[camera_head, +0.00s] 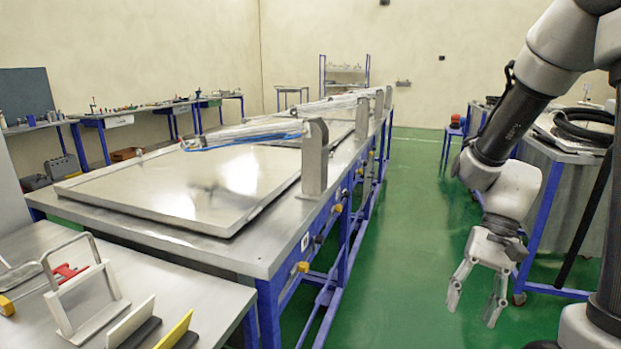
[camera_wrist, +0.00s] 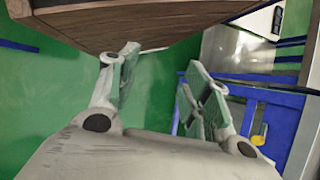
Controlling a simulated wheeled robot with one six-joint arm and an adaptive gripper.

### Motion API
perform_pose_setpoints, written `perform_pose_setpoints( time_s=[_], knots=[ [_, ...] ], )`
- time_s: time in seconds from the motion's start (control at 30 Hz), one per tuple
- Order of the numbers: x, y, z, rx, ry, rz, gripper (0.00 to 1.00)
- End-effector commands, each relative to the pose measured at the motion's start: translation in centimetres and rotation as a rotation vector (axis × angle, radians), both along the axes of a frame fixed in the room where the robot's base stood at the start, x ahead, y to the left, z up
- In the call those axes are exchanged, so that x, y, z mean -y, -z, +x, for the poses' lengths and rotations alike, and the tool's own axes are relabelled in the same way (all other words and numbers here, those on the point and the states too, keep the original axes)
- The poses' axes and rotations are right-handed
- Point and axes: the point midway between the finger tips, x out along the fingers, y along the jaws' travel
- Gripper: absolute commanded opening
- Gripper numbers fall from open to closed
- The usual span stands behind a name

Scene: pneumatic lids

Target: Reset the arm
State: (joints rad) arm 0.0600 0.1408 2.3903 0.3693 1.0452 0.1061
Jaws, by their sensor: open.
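My gripper (camera_head: 475,287) hangs at the right of the head view, pointing down over the green floor, apart from the table and touching nothing. Its two fingers are spread and empty. In the wrist view my gripper (camera_wrist: 160,88) shows both fingers apart with green floor and a blue frame behind them. My arm comes down from the upper right and bends at the wrist above the gripper.
A long metal table (camera_head: 255,255) with a flat metal lid (camera_head: 190,185) stands left of my gripper. Blue-framed benches (camera_head: 541,235) stand close on the right. A steel side table (camera_head: 190,285) holds a metal handle frame. The green floor aisle (camera_head: 418,180) between is clear.

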Motion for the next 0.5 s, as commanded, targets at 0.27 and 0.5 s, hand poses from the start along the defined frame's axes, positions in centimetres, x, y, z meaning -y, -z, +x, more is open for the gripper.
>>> perform_pose_setpoints(
  time_s=[0.27,0.5],
  knots=[
    [5.7,-8.3,-1.2,0.419,-0.33,-0.216,0.49],
    [6.7,-13.8,-3.3,0.683,-0.371,-0.325,0.49]
  ],
)
